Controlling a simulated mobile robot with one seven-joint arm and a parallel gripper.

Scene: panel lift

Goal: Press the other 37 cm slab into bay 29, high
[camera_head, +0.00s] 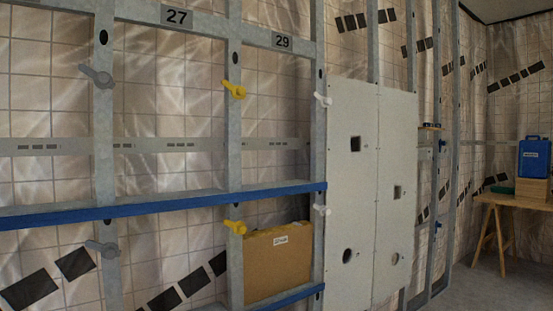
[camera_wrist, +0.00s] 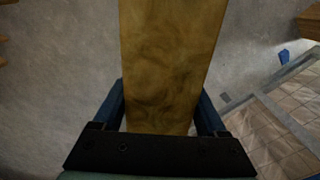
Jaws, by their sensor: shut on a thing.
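Bay 29 lies under the label 29 (camera_head: 283,42), between two grey studs in the head view. Its upper part (camera_head: 275,130) is empty above the blue rail (camera_head: 265,190). A brown slab (camera_head: 278,262) with a white label stands in the lower part of this bay, below that rail. In the wrist view, my gripper (camera_wrist: 160,122) is shut on a yellow-brown slab (camera_wrist: 172,55), with one blue finger at each side. The held slab reaches out past the top of that view. My gripper and this slab are not in the head view.
Yellow turn-latches (camera_head: 236,90) sit on the bay's left stud and white ones (camera_head: 322,100) on its right stud. Pale boards with holes (camera_head: 370,190) cover the wall to the right. A wooden table (camera_head: 515,200) with a blue case (camera_head: 534,157) stands far right.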

